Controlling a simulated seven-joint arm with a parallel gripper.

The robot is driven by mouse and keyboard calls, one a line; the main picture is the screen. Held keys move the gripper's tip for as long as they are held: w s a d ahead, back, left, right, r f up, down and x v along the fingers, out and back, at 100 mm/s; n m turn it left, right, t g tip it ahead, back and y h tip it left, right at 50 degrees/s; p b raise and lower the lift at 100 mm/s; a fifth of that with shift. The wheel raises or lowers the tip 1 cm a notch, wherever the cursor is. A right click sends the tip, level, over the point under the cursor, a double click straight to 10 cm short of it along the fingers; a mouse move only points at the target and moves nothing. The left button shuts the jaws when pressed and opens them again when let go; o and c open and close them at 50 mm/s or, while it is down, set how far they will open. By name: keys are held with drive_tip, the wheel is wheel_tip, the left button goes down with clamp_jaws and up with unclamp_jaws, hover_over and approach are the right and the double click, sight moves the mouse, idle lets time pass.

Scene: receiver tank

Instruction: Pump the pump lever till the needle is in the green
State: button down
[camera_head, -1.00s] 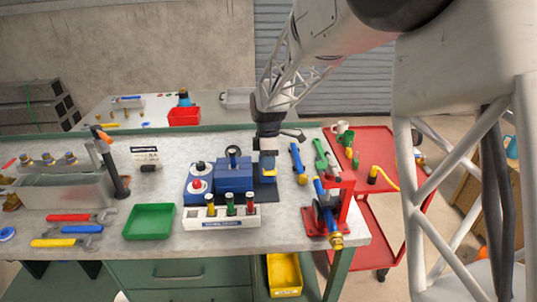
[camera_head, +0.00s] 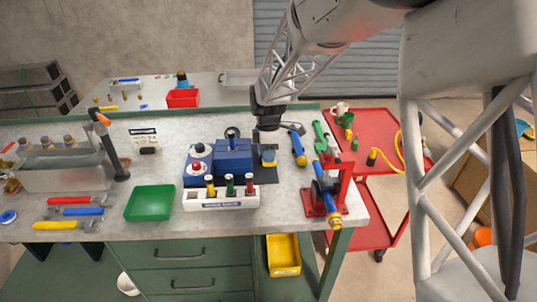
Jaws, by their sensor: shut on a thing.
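The gripper hides most of this lever. The needle and the green band are too small to make out.
A white rack (camera_head: 221,203) with several coloured-top pieces stands in front of the unit. A red stand with a blue-and-yellow tool (camera_head: 327,190) is to the right. A green tray (camera_head: 150,203) lies left. Blue (camera_head: 298,150) and green tools lie behind right.

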wheel_tip(320, 180, up, 14)
drive_tip(key=w, duration=0.1)
drive_tip(key=shift+w, duration=0.2)
drive_tip(key=shift+w, duration=0.1)
idle(1.1)
drive_tip(key=w+r+g, duration=0.4)
drive_tip(key=w+r, duration=0.2)
drive_tip(key=w, duration=0.3)
drive_tip(key=shift+w, duration=0.35)
drive_tip(key=shift+s, duration=0.1)
drive_tip(key=x, duration=1.3)
drive_tip(key=shift+s+f, duration=0.2)
drive_tip(key=shift+f, duration=0.1)
idle(0.4)
